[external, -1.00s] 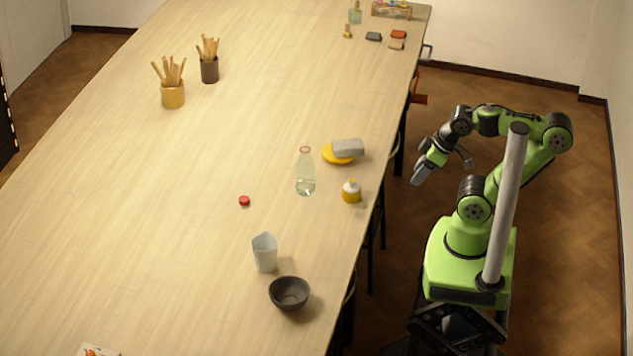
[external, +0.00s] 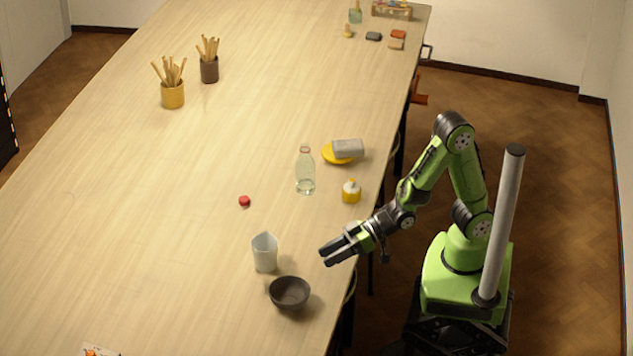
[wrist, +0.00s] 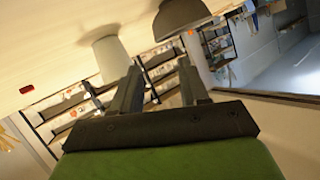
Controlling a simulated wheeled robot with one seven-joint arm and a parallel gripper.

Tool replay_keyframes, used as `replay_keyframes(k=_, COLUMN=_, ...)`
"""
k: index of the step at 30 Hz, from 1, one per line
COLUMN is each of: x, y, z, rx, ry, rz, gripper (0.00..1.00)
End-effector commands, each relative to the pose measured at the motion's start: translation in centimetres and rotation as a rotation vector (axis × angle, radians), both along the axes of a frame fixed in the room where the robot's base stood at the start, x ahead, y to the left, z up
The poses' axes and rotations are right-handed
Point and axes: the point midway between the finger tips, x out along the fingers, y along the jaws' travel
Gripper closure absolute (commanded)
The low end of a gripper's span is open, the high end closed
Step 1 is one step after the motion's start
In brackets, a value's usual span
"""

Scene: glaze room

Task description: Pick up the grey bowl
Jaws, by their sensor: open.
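The grey bowl (external: 289,293) stands upright and looks empty on the table (external: 180,200), close to its right edge in the external view. It also shows at the top of the wrist view (wrist: 181,17), beyond my fingertips. My gripper (external: 323,254) is open and empty, at the table's right edge, up and to the right of the bowl and apart from it. In the wrist view my two fingers (wrist: 160,78) are spread with nothing between them.
A white pitcher (external: 265,253) stands just beside the bowl, up and left. A glass bottle (external: 305,172), a yellow-bottomed jar (external: 351,191) and a grey block on a yellow dish (external: 329,153) stand farther back. A red cap (external: 244,201) lies mid-table. The table's left part is largely clear.

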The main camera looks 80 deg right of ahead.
Motion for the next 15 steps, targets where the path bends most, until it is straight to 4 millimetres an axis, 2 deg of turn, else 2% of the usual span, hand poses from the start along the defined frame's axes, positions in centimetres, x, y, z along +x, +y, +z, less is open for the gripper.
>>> replay_keyframes(k=2, x=0.7, y=0.5, z=0.2, rx=-0.005, ry=0.005, rz=0.0, gripper=0.56)
replay_keyframes(k=7, x=3.4, y=2.3, z=-1.8, rx=-0.002, ry=0.0, rz=0.0, gripper=0.56)
replay_keyframes(k=15, x=6.4, y=4.5, z=-3.3, rx=-0.002, ry=0.0, rz=0.0, gripper=0.56)
